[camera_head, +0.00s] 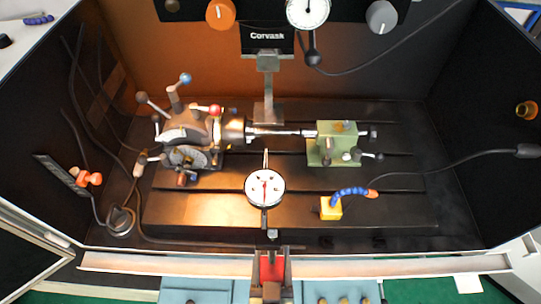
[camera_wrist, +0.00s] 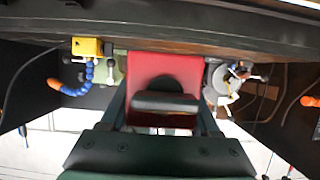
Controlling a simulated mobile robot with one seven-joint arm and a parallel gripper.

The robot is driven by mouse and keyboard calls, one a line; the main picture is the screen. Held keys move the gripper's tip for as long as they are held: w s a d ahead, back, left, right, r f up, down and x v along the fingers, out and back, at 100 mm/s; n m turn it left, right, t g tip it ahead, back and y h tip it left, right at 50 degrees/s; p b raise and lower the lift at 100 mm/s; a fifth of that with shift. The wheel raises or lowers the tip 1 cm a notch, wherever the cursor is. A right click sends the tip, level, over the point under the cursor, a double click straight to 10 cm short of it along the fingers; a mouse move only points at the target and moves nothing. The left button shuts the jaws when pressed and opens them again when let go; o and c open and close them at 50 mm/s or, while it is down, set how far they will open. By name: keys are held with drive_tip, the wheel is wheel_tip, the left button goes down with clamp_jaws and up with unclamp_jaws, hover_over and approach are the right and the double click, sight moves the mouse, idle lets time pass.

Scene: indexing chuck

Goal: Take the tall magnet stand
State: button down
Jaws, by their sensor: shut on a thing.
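The tall magnet stand has a red base (camera_head: 271,266), low in the middle of the head view. A thin post rises from it to a white round dial gauge (camera_head: 264,188), in front of the machine bed. My gripper (camera_head: 271,254) is shut on the red base, with a finger on each side. In the wrist view the red base (camera_wrist: 165,68) fills the space between the fingers of my gripper (camera_wrist: 164,100). A dark cylinder lies across its face. Whether the base touches anything below cannot be told.
The indexing chuck (camera_head: 187,135) stands at left on the dark slotted bed (camera_head: 210,212), with a green tailstock (camera_head: 338,145) at right. A yellow block with a blue hose (camera_head: 330,208) sits at front right. A pale front rail (camera_head: 400,263) crosses before the bed. Dark walls enclose both sides.

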drive_tip(key=s+r+p, duration=0.1)
drive_tip(key=s+p, duration=0.1)
drive_tip(key=s, duration=1)
drive_tip(key=shift+r, duration=0.2)
idle(0.5)
drive_tip(key=shift+s, duration=0.1)
drive_tip(key=shift+s+f, duration=0.15)
drive_tip(key=shift+f, duration=0.1)
